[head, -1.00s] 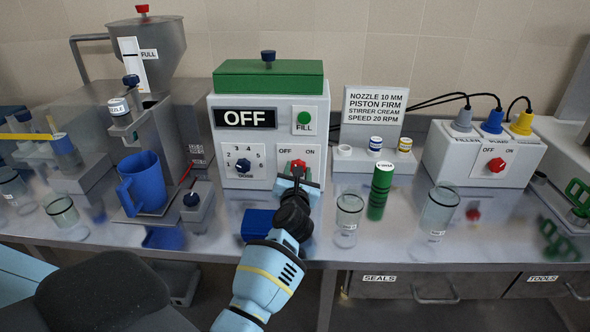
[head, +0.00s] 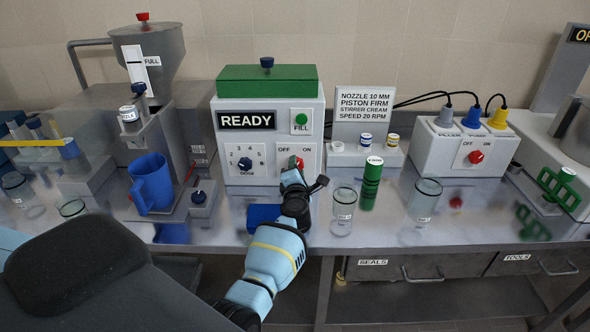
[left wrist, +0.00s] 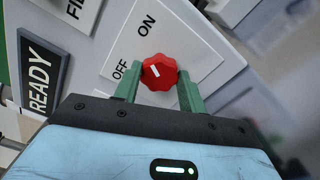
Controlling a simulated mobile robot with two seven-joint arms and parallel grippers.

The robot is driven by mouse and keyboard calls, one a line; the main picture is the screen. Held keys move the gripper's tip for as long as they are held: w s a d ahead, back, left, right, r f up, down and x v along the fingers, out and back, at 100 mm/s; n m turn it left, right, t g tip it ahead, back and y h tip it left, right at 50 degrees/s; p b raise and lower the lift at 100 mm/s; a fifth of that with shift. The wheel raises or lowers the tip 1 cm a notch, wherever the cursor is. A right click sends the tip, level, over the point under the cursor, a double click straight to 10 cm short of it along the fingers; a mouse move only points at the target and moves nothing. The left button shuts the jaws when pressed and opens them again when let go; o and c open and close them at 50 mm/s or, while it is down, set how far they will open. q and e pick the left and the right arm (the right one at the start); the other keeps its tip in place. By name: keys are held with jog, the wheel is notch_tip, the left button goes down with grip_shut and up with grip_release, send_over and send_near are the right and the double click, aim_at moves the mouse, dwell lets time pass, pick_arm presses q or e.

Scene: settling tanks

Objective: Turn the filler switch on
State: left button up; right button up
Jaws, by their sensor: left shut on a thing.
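The filler (head: 268,125) is a white box with a green top, and its display (head: 247,121) reads READY. Its red switch knob (head: 298,162) is on the lower right of the front, under OFF and ON labels. The knob (left wrist: 160,72) shows closely in the left wrist view, with a short white mark on its face. My left gripper (left wrist: 158,76) is shut on the knob, one green finger on each side. In the head view the left gripper (head: 293,172) partly covers the knob and panel. My right gripper is not in view.
A green FILL button (head: 301,118) sits above the switch and a dose dial (head: 245,164) to its left. A blue jug (head: 152,183) stands left. Glass beakers (head: 342,211) and a green cylinder (head: 371,184) stand right. Another red OFF/ON knob (head: 476,157) is on the plug box.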

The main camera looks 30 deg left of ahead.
pick_arm(q)
jog(key=shift+m, duration=0.6)
jog(key=o, duration=1)
